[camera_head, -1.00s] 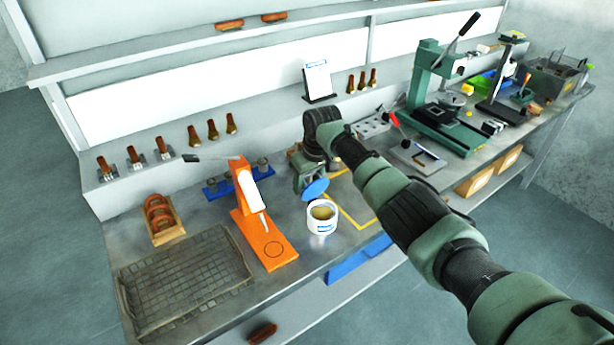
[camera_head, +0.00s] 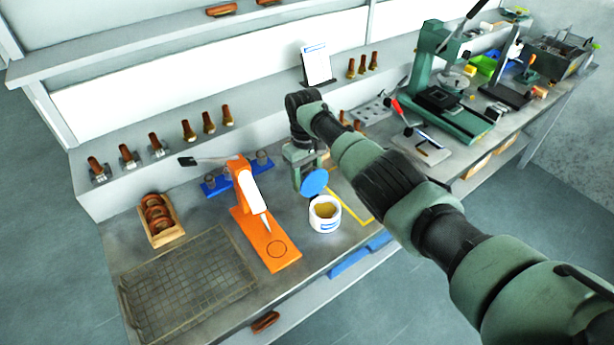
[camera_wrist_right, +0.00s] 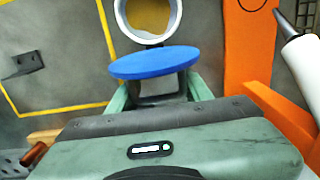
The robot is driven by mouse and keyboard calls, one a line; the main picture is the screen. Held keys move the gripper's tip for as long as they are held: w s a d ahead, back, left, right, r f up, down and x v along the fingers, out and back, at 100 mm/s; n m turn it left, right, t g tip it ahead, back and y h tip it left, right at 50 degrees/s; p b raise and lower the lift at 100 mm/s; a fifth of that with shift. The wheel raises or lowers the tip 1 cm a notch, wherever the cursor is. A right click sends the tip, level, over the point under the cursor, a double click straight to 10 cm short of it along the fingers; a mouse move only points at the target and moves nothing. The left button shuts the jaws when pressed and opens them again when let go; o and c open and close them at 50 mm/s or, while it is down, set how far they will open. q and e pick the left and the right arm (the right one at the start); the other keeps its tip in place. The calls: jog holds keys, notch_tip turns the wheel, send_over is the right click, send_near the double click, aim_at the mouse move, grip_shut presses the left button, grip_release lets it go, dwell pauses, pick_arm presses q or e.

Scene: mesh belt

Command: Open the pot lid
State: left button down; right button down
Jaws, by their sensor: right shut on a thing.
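The white pot (camera_head: 325,214) stands open on the metal bench, with yellowish contents showing; it also shows at the top of the right wrist view (camera_wrist_right: 150,18). The round blue lid (camera_head: 314,183) is off the pot and held tilted just behind and above its rim. My right gripper (camera_head: 304,178) is shut on the lid; in the right wrist view the blue lid (camera_wrist_right: 153,62) lies across the fingertips, apart from the pot opening. The exact grip point is hidden behind the lid. My left gripper is not in view.
An orange press (camera_head: 262,225) stands just left of the pot. A wire tray (camera_head: 190,285) and a wooden box of brown rings (camera_head: 160,220) lie further left. A yellow outline (camera_head: 350,205) marks the bench right of the pot. A green press (camera_head: 440,95) stands at the back right.

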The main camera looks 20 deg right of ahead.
jog(key=c, duration=0.9)
grip_release()
jog(key=shift+s+a+f, duration=0.1)
jog(key=shift+a+f, duration=0.1)
jog(key=shift+o, duration=0.2)
jog(key=shift+r, duration=0.1)
notch_tip(320, 180, up, 8)
jog(key=b, duration=0.1)
jog(key=shift+w, duration=0.25)
